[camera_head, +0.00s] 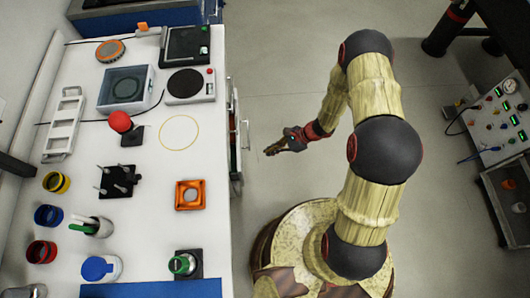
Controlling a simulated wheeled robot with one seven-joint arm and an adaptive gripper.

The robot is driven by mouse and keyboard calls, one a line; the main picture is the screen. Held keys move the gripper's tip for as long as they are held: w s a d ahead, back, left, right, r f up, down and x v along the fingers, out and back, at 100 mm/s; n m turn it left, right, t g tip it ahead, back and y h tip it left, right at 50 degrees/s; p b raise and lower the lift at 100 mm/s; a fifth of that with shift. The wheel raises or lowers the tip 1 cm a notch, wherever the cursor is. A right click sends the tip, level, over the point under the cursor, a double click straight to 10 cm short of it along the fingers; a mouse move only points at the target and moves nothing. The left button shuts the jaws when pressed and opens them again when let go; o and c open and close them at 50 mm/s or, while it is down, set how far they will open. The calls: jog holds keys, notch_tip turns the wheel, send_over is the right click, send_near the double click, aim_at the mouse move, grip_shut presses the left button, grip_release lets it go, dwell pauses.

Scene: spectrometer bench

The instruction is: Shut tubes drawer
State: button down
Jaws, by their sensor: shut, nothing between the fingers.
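The tubes drawer (238,121) stands out a little from the right side of the white bench, with a narrow gap showing behind its front. Its pale bar handle (246,135) faces right. What lies inside is mostly hidden under the bench edge. My gripper (269,151) is shut and empty. It hovers to the right of the handle, with a small gap between them, and its fingertips point left toward the drawer front. I cannot tell its height against the handle from this view.
The white bench (150,220) carries scales, a red-knobbed stand, an orange square frame (190,195) and several coloured rings and cups. Open grey floor (280,85) lies right of the drawer. An instrument cart (495,125) stands at the far right.

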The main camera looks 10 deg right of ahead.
jog(key=a+f+b, duration=0.4)
jog(key=a+f, duration=0.1)
jog(key=a, duration=0.4)
jog(key=shift+a+f, duration=0.35)
jog(key=shift+f, duration=0.05)
jog(key=shift+w, duration=0.1)
